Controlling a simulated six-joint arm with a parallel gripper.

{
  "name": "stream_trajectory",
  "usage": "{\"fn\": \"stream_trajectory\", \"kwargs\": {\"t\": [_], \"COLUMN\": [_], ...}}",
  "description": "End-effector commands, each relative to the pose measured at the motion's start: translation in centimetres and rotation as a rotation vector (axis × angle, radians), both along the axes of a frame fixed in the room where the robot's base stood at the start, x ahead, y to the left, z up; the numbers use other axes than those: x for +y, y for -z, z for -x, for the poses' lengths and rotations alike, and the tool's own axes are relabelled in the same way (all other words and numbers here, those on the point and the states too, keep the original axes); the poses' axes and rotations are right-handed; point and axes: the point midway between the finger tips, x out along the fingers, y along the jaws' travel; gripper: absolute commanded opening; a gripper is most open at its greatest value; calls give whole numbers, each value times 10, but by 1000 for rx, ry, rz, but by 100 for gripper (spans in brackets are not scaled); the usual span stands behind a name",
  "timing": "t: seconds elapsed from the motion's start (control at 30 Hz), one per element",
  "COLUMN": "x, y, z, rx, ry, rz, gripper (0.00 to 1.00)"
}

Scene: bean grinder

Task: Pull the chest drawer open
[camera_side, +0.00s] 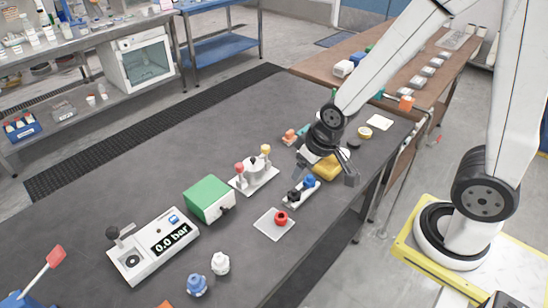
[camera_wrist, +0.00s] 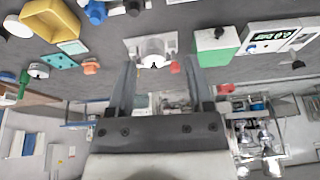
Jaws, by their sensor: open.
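A green box with a white front and a black knob, which looks like the chest (camera_side: 208,197), stands on the dark table left of my gripper. In the wrist view the chest (camera_wrist: 229,41) is upper right, with its black knob (camera_wrist: 219,32) on the white front. The drawer looks shut, but its seam is too small to tell. My gripper (camera_side: 327,171) is open and empty above the table's right part, well apart from the chest. In the wrist view its fingers (camera_wrist: 160,64) are spread apart.
A white stand with red and yellow knobs (camera_side: 254,175) sits between chest and gripper. Near my gripper are a yellow bin (camera_side: 327,167), a block with blue and black knobs (camera_side: 302,190) and a red knob on a plate (camera_side: 274,223). A gauge box (camera_side: 152,246) stands left.

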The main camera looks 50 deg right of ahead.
Motion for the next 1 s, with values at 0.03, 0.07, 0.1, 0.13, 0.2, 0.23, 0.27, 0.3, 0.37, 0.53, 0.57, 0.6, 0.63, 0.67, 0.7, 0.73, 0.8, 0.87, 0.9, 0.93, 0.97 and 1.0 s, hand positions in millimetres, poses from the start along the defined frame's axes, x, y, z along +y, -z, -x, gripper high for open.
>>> {"fn": "stream_trajectory", "kwargs": {"t": [0.03, 0.07, 0.1, 0.13, 0.2, 0.23, 0.27, 0.3, 0.37, 0.53, 0.57, 0.6, 0.63, 0.67, 0.7, 0.73, 0.8, 0.87, 0.9, 0.93, 0.97, 1.0], "x": [7, 10, 16, 20, 30, 34, 38, 44, 53, 77, 81, 86, 90, 93, 96, 99, 103, 105, 106, 107, 107, 107], "y": [7, 11, 16, 20, 28, 32, 36, 41, 49, 70, 74, 78, 81, 83, 86, 88, 91, 93, 94, 94, 94, 94], "z": [-7, -12, -17, -22, -32, -36, -40, -45, -51, -65, -67, -69, -70, -72, -73, -73, -75, -75, -76, -76, -76, -76], "rx": [-20, -37, -60, -78, -122, -140, -157, -182, -219, -317, -333, -354, -368, -381, -396, -406, -427, -439, -444, -447, -449, -450], "ry": [0, 2, 6, 7, 14, 16, 20, 22, 28, 39, 40, 44, 45, 45, 47, 49, 49, 51, 52, 52, 53, 53], "rz": [-8, -13, -22, -29, -47, -54, -63, -73, -90, -144, -153, -166, -174, -183, -193, -199, -211, -219, -223, -225, -226, -227], "gripper": [66, 66, 66, 66, 66, 66, 66, 66, 66, 66, 66, 66, 66, 66, 66, 66, 66, 66, 66, 66, 66, 66]}}
